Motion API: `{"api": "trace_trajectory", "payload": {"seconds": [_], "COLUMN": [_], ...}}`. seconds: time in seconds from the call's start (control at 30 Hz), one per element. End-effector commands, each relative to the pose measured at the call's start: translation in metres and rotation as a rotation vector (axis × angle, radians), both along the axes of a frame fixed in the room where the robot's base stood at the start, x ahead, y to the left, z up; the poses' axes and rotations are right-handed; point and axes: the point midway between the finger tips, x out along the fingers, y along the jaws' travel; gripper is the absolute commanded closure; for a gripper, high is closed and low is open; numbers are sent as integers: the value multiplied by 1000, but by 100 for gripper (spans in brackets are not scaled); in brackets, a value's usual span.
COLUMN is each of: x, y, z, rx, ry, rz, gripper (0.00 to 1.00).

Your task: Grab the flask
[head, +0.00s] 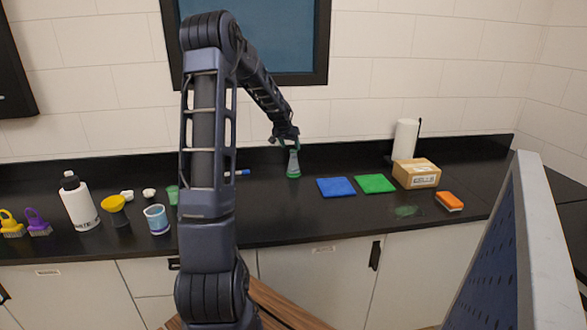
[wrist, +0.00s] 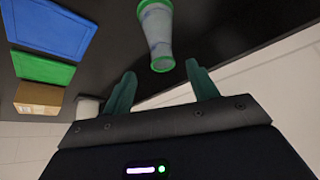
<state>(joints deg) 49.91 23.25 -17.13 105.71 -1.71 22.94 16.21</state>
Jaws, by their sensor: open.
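The flask (head: 293,164) is a translucent vessel with a narrow neck and green at its base. It stands upright on the black counter near the back wall, under the end of my arm. In the wrist view the flask (wrist: 158,38) shows at the top centre, beyond the fingertips, with green at both ends. My gripper (wrist: 161,82) has two green fingers, spread apart with nothing between them. In the head view my gripper (head: 284,140) is small, at or just above the flask's top; I cannot tell whether they touch.
Blue (head: 336,187) and green (head: 375,183) squares lie right of the flask. A cardboard box (head: 416,174), paper roll (head: 405,139) and orange sponge (head: 449,201) are farther right. Counter before the flask is clear.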

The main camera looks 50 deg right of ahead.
Motion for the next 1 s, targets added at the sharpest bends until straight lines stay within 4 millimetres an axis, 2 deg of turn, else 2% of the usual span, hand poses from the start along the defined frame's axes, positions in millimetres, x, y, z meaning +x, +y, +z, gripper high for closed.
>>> {"api": "trace_trajectory", "payload": {"seconds": [0.3, 0.57, 0.87, 1.0], "x": [4, 7, 12, 13], "y": [-20, -29, -49, -52], "z": [-37, -50, -80, -83], "rx": [3, 2, 2, 0], "ry": [1, 1, 1, 0], "rz": [0, 1, 1, 1], "gripper": [42, 42, 42, 42]}}
